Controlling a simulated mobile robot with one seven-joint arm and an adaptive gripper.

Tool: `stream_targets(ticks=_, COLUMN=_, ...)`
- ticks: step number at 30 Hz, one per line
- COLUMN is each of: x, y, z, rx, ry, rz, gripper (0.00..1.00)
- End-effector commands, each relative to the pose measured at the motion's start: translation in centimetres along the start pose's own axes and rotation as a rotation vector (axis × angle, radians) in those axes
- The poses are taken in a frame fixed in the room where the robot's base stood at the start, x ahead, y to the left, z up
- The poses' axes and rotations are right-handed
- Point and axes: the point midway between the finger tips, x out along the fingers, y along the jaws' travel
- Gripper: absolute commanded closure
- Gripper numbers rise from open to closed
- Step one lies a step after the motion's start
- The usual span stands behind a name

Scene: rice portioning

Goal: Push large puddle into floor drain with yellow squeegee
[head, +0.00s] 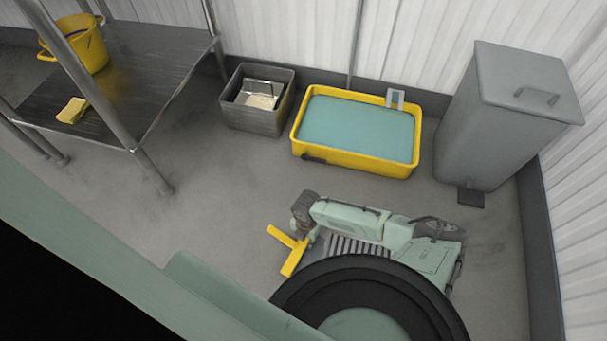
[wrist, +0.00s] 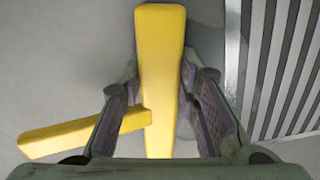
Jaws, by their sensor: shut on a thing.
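The yellow squeegee (head: 282,236) is at the left side of the slatted floor drain (head: 352,248). In the wrist view, the squeegee (wrist: 160,45) has one long bar running up the picture and another part out to the lower left. My gripper (wrist: 160,88) is shut on the long bar, with a finger on each side. The drain grate (wrist: 285,70) lies close to the right of the bar. My arm covers part of the drain in the head view. I cannot clearly make out a large puddle; a slightly darker patch lies between bar and drain.
A yellow tub (head: 355,168) of blue-green liquid, a grey bin (head: 260,118) and a tall lidded bin (head: 490,125) stand along the walls. A metal table (head: 165,60) at left holds a yellow bucket (head: 85,45) and a sponge (head: 72,110). The floor left of the squeegee is clear.

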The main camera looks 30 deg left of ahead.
Motion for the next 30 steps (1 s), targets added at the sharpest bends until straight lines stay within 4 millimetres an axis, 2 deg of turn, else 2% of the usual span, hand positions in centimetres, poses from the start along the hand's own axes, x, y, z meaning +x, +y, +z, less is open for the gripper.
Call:
stream_targets(ticks=18, x=-0.1, y=-3.1, z=0.5, rx=0.001, ry=-0.001, rz=-0.004, gripper=1.00)
stream_targets(ticks=30, x=0.0, y=-4.2, z=0.7, rx=0.001, ry=-0.001, rz=-0.004, gripper=1.00)
